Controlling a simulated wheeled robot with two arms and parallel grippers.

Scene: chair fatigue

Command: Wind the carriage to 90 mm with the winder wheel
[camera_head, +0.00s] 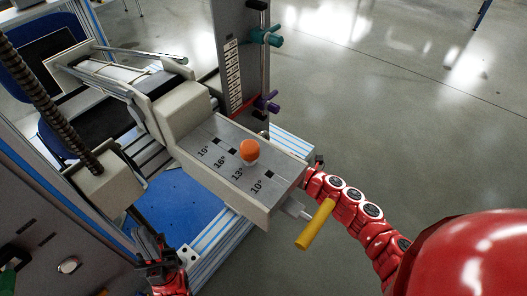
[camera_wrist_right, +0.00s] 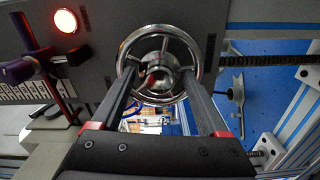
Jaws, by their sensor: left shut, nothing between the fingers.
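The chrome winder wheel (camera_wrist_right: 160,65) shows in the right wrist view, on a dark panel. My right gripper (camera_wrist_right: 159,78) is open, its two dark fingers spread towards the left and right of the rim; contact is unclear. In the head view my right arm passes behind the angle plate, hiding that gripper and the wheel. The pale carriage (camera_head: 185,115) bears an angle plate marked 10° to 19° with an orange knob (camera_head: 250,151). A scale (camera_head: 233,75) stands behind it; its figures are unreadable. My left gripper (camera_head: 156,252) is shut and empty, low near the frame.
A yellow handle (camera_head: 315,224) juts from the plate's front edge. A purple clamp (camera_head: 267,101) and a teal clamp (camera_head: 265,37) sit on the upright. A dark leadscrew (camera_head: 50,95) runs at left by a blue chair (camera_head: 35,75). Open floor lies at right.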

